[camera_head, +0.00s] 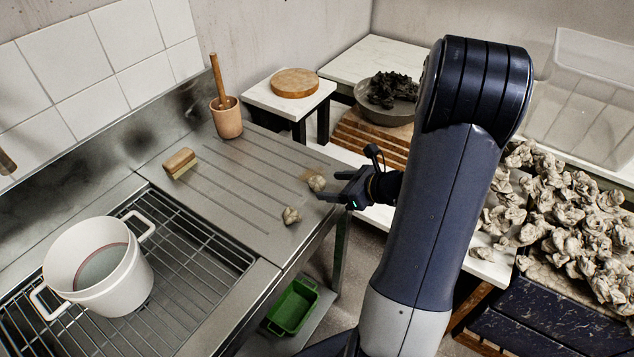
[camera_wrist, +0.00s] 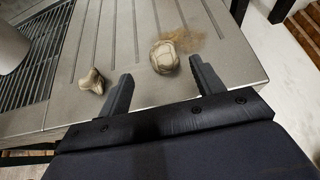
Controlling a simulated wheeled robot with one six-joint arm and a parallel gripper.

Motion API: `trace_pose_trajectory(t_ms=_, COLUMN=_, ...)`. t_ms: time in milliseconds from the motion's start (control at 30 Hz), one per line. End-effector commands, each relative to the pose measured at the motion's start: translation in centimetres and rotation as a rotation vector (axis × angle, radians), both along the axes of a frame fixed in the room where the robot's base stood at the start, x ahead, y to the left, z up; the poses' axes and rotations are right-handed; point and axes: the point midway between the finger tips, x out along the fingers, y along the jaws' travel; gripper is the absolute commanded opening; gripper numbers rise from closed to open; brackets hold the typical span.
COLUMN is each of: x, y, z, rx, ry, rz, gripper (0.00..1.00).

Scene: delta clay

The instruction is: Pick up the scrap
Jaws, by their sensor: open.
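Two small pale clay scraps lie on the grooved steel drainboard. The rounder scrap (camera_head: 317,183) is near the board's right end, beside a brown smear; it also shows in the wrist view (camera_wrist: 164,57). The other scrap (camera_head: 291,215) is lumpy and lies closer to the front edge; in the wrist view (camera_wrist: 93,81) it is left of my left finger. My gripper (camera_head: 333,186) is open and empty, just right of the round scrap. In the wrist view the round scrap sits between and slightly beyond my fingertips (camera_wrist: 160,79), with no contact clearly visible.
On the steel counter (camera_head: 222,185) stand a wooden brush (camera_head: 180,163), a clay pot with a wooden handle (camera_head: 227,117) and a white bucket (camera_head: 98,266) on a rack. A heap of clay scraps (camera_head: 570,210) lies at right. A green tub (camera_head: 293,307) sits below.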

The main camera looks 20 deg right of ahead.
Motion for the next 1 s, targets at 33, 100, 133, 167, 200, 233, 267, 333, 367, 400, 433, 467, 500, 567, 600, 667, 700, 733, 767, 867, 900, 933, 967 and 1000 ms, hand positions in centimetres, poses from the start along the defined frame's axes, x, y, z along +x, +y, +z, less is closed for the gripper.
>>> trace_pose_trajectory(t_ms=33, x=0.6, y=0.3, z=-0.2, rx=0.001, ry=0.002, rz=0.004, gripper=0.63)
trace_pose_trajectory(t_ms=100, x=1.5, y=0.6, z=-0.7, rx=0.001, ry=0.002, rz=0.005, gripper=0.63)
trace_pose_trajectory(t_ms=133, x=1.9, y=0.8, z=-0.9, rx=0.001, ry=0.002, rz=0.005, gripper=0.63)
trace_pose_trajectory(t_ms=167, x=2.3, y=0.9, z=-1.1, rx=0.001, ry=0.002, rz=0.005, gripper=0.63)
trace_pose_trajectory(t_ms=200, x=2.7, y=1.2, z=-1.4, rx=0.001, ry=0.002, rz=0.005, gripper=0.63)
trace_pose_trajectory(t_ms=233, x=3.0, y=1.4, z=-1.6, rx=0.001, ry=0.002, rz=0.004, gripper=0.63)
trace_pose_trajectory(t_ms=267, x=3.2, y=1.5, z=-1.7, rx=0.000, ry=0.003, rz=0.004, gripper=0.63)
trace_pose_trajectory(t_ms=333, x=3.6, y=1.7, z=-1.9, rx=0.000, ry=0.001, rz=0.003, gripper=0.63)
trace_pose_trajectory(t_ms=367, x=3.7, y=1.8, z=-2.0, rx=-0.001, ry=0.000, rz=0.003, gripper=0.63)
trace_pose_trajectory(t_ms=400, x=3.7, y=1.8, z=-2.0, rx=-0.001, ry=-0.001, rz=0.002, gripper=0.63)
trace_pose_trajectory(t_ms=433, x=3.8, y=1.8, z=-2.0, rx=-0.001, ry=-0.001, rz=0.002, gripper=0.63)
trace_pose_trajectory(t_ms=467, x=3.8, y=1.8, z=-2.0, rx=-0.001, ry=-0.001, rz=0.002, gripper=0.63)
trace_pose_trajectory(t_ms=500, x=3.7, y=1.8, z=-2.0, rx=-0.001, ry=-0.001, rz=0.002, gripper=0.63)
trace_pose_trajectory(t_ms=567, x=3.7, y=1.8, z=-2.0, rx=-0.001, ry=-0.001, rz=0.002, gripper=0.63)
trace_pose_trajectory(t_ms=600, x=3.7, y=1.8, z=-2.0, rx=-0.001, ry=-0.001, rz=0.002, gripper=0.62)
trace_pose_trajectory(t_ms=667, x=3.7, y=1.8, z=-2.0, rx=-0.001, ry=-0.001, rz=0.002, gripper=0.57)
trace_pose_trajectory(t_ms=700, x=3.7, y=1.8, z=-2.0, rx=-0.001, ry=-0.001, rz=0.002, gripper=0.54)
trace_pose_trajectory(t_ms=733, x=3.7, y=1.8, z=-2.0, rx=-0.001, ry=-0.001, rz=0.002, gripper=0.52)
trace_pose_trajectory(t_ms=767, x=3.7, y=1.8, z=-2.0, rx=-0.001, ry=-0.001, rz=0.002, gripper=0.49)
trace_pose_trajectory(t_ms=867, x=3.7, y=1.8, z=-2.0, rx=-0.001, ry=-0.001, rz=0.002, gripper=0.41)
trace_pose_trajectory(t_ms=900, x=3.7, y=1.8, z=-2.0, rx=-0.001, ry=0.001, rz=0.001, gripper=0.38)
trace_pose_trajectory(t_ms=933, x=3.7, y=1.8, z=-2.0, rx=-0.001, ry=0.001, rz=0.001, gripper=0.35)
trace_pose_trajectory(t_ms=967, x=3.7, y=1.8, z=-2.0, rx=-0.001, ry=0.001, rz=0.001, gripper=0.33)
trace_pose_trajectory(t_ms=1000, x=3.7, y=1.8, z=-2.0, rx=-0.001, ry=0.001, rz=0.001, gripper=0.30)
